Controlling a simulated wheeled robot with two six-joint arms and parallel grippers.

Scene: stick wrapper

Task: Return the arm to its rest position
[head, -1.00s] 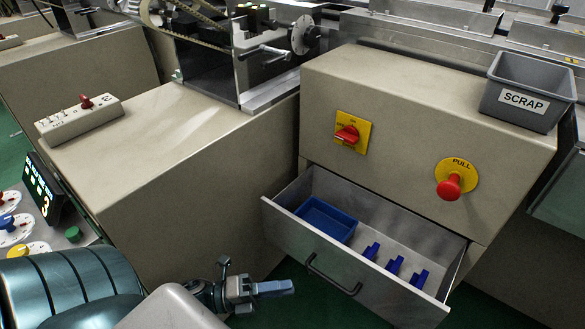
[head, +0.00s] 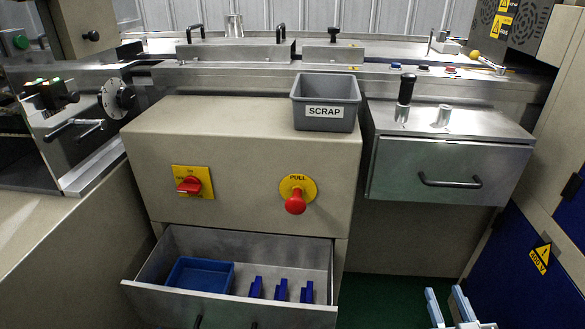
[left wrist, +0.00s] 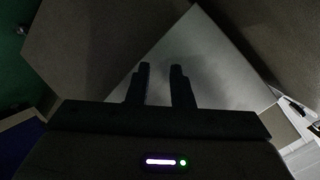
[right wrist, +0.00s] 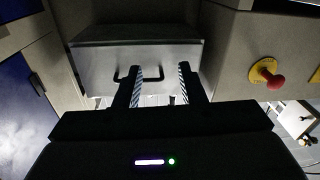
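My right gripper (head: 449,303) shows at the bottom right of the head view, its two pale fingers apart. In the right wrist view its fingers (right wrist: 158,85) are spread with nothing held between them, in front of a closed metal drawer (right wrist: 105,72). My left gripper is outside the head view. In the left wrist view its dark fingers (left wrist: 160,82) stand apart, with a pale panel behind them and nothing seen between them. The rest of both arms is hidden from the head view.
An open drawer (head: 270,309) holds a blue tray (head: 200,273) and several blue pieces (head: 281,290). A grey SCRAP bin (head: 325,103) stands on the cabinet. The closed drawer (head: 440,170) is at the right. Green floor (head: 385,296) shows beside my right gripper.

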